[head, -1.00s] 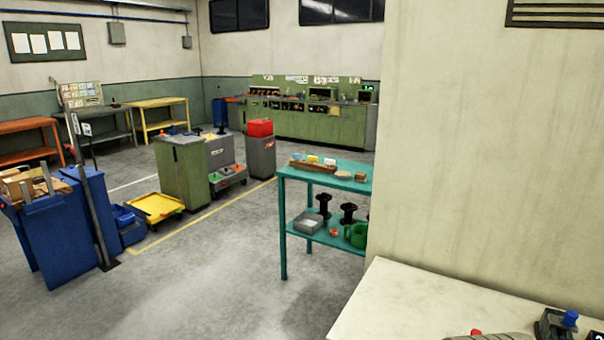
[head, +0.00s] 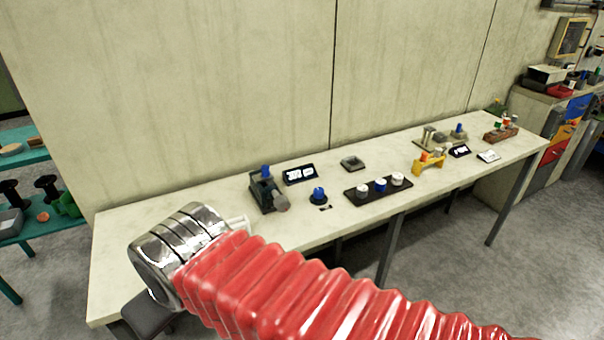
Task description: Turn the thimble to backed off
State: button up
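A dark grey fixture (head: 263,193) stands on the bench, left of its middle. It has a blue knob (head: 266,171) on top and a grey-pink round end at its lower right. A separate blue knob (head: 318,195) on a dark base stands just to its right. I cannot tell for sure which of these parts is the thimble, and no setting marks are readable. My arm, with red bellows and a chrome cuff, crosses the front of the view. Its end lies left of the fixture and apart from it in the picture. My gripper's fingers cannot be made out.
The pale bench (head: 135,225) runs along a wall panel. It also carries a display (head: 299,174), a small grey block (head: 352,163), a black strip (head: 356,195) with three knobs, and a yellow stand (head: 428,165). A teal shelf (head: 25,155) stands at left.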

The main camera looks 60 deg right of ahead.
aim_at(282, 204)
jog(key=z, duration=1.75)
